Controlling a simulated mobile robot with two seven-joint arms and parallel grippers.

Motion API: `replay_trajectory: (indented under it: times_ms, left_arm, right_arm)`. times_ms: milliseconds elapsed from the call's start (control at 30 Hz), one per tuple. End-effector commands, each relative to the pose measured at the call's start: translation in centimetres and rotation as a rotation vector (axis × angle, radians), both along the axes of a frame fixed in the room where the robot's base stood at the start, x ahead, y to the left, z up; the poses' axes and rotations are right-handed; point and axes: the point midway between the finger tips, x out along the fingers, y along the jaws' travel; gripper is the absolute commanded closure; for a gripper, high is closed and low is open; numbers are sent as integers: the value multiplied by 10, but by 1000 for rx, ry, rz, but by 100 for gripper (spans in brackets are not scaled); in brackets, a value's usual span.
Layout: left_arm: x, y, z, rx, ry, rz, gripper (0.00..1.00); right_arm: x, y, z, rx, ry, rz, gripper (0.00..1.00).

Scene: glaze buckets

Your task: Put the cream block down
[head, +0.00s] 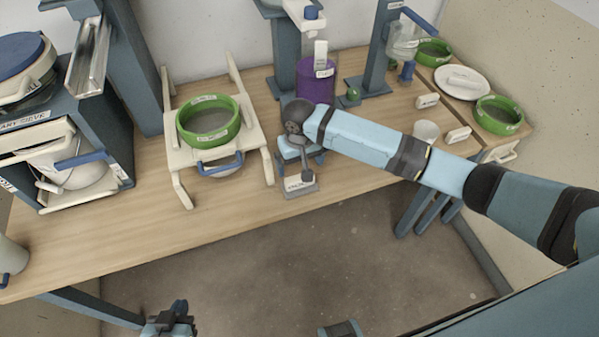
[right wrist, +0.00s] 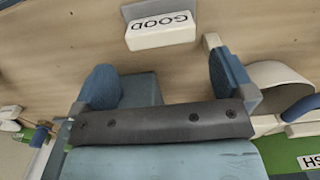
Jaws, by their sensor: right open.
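A cream block labelled GOOD (right wrist: 160,33) lies on the wooden table in the right wrist view, just beyond the tips of my right gripper (right wrist: 165,82). The fingers are apart, and the block is not between them. In the head view my right gripper (head: 302,160) is low over the table near its front edge. A pale labelled piece (head: 299,187) shows just below it; its lettering is too small to read, and I cannot tell if it is the same block. My left gripper (head: 172,318) is at the bottom left, away from the table; its jaws are unclear.
A cream stand (head: 183,160) with a green-rimmed sieve (head: 207,118) stands left of my right gripper. A purple-filled container (head: 315,85) is behind it. Two labelled cream blocks (head: 428,101) (head: 458,135) and a green ring (head: 499,114) are at the right. Bare table lies in front of the stand.

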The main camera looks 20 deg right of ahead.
Motion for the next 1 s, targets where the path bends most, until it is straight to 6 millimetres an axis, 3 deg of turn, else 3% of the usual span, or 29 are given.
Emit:
replay_trajectory:
  times_ms: [200,467,667,833,1000]
  left_arm:
    - [0,0,2,-1,-2,0,100]
    - [1,0,4,-1,-5,0,100]
    - [1,0,3,-1,-5,0,100]
    - [1,0,3,-1,-5,1,100]
    - [1,0,3,-1,-4,1,100]
  right_arm:
    - [0,0,39,2,-1,-1,0]
    - [-1,1,52,2,0,1,0]
    - [-22,24,20,113,-54,52,0]
    - [-61,57,-24,303,-211,117,0]
    - [-100,66,-54,418,-419,140,0]
